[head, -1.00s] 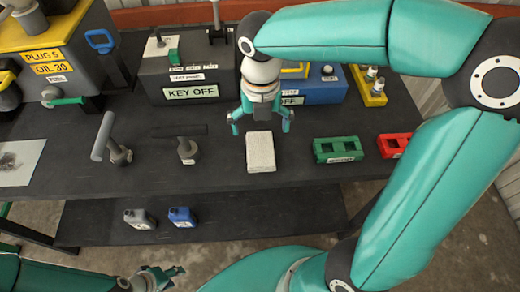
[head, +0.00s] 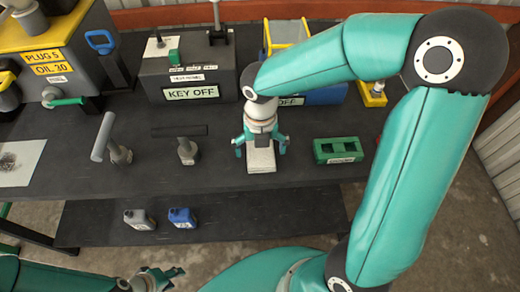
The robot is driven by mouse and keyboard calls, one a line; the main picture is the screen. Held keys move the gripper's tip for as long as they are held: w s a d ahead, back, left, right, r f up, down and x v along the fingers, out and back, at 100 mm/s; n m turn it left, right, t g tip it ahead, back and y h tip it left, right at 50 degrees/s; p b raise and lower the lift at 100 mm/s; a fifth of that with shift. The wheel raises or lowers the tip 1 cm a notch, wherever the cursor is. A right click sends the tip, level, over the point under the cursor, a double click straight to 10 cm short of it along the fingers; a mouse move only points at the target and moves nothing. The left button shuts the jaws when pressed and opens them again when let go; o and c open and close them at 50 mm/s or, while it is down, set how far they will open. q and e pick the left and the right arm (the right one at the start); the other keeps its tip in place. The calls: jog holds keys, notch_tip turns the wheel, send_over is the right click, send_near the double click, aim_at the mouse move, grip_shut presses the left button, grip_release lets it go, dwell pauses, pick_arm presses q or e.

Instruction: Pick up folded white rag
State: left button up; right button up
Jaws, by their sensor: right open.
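The folded white rag (head: 261,161) lies flat on the dark workbench in the middle of the head view. My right gripper (head: 260,150) is over the rag's far part, its fingers spread open to the left and right of it. The gripper hides the rag's far end. I cannot tell whether the fingers touch it. My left gripper (head: 155,280) is low at the bottom left, in front of the bench and away from the rag; its jaw state is unclear.
A green tray (head: 338,150) sits just right of the rag. A KEY OFF box (head: 190,78) and a blue box (head: 318,95) stand behind. Small grey (head: 139,220) and blue (head: 182,217) jugs are on the lower shelf.

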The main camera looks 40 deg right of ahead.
aim_at(261, 150)
jog(key=c, duration=1.2)
jog(key=shift+r, duration=0.15)
jog(key=shift+c, duration=0.2)
notch_tip(261, 150, up, 20)
jog(key=p, duration=0.1)
